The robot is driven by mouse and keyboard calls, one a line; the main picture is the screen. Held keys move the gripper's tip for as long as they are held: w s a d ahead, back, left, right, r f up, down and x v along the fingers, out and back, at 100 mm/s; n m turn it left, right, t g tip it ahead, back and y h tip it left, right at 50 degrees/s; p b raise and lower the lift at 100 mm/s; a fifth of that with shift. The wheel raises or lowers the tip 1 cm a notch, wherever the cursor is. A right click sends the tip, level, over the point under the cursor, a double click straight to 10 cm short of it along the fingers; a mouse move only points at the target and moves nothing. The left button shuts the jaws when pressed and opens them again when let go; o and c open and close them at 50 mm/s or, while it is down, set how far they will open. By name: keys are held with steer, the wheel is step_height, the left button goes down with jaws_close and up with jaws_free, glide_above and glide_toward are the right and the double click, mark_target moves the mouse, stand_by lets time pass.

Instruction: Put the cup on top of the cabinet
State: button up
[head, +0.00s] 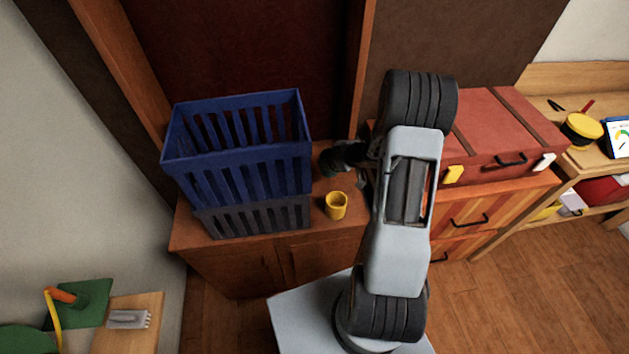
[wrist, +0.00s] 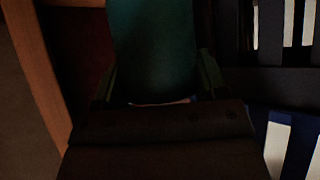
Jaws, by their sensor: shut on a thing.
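My gripper (head: 350,160) is shut on a dark green object (head: 327,162), over the wooden cabinet (head: 265,242), right of the blue basket. In the wrist view this green object (wrist: 152,45) stands between my two fingers (wrist: 155,85); its full shape is hidden, so I cannot tell surely if it is a cup. In the head view I cannot tell whether it touches the cabinet top. A small yellow cup (head: 336,206) stands upright on the cabinet top near its front edge, apart from my gripper.
A blue basket (head: 238,165) on a grey basket (head: 255,217) fills the cabinet's left part. A red suitcase (head: 500,130) lies on an orange-striped drawer unit (head: 480,215) at right. A tall wooden post (head: 358,75) stands behind my gripper.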

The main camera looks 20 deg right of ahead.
steer(key=shift+f+b, duration=0.3)
steer(key=shift+f, duration=3.65)
steer(key=shift+f, duration=0.1)
steer(key=o, duration=1.2)
steer(key=shift+o, duration=0.2)
